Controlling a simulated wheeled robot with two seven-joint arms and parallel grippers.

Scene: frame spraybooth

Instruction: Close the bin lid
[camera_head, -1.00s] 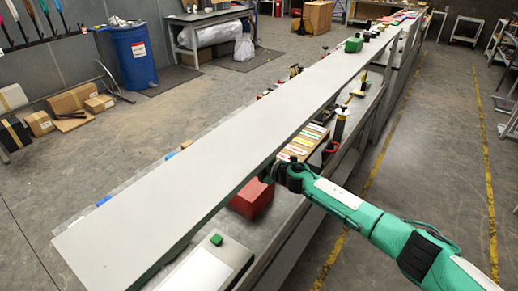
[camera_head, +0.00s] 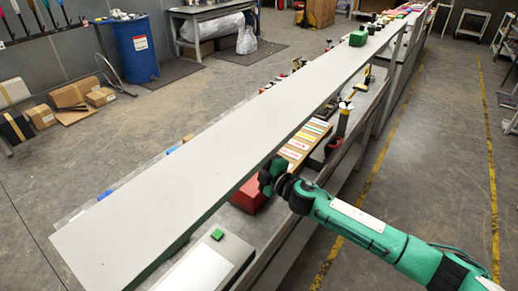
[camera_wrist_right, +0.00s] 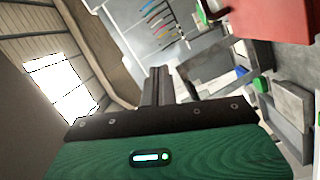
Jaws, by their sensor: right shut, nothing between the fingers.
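I cannot tell for sure which thing is the bin or its lid. A red box (camera_head: 247,194) sits on the bench below the long grey shelf, partly hidden by the shelf's edge. A red thing, likely the same box, shows upside down at the top right of the right wrist view (camera_wrist_right: 275,15). My right gripper (camera_head: 266,176) is just right of the red box, by the shelf's front edge. In the wrist view its dark fingers (camera_wrist_right: 158,85) are together and hold nothing. My left gripper is in neither view.
The long grey shelf (camera_head: 200,165) overhangs the bench. A pale flat panel (camera_head: 195,268) and a green block (camera_head: 217,234) lie near front. A board of coloured labels (camera_head: 303,140) lies behind my gripper. A blue barrel (camera_head: 135,55) stands far left. The floor at right is clear.

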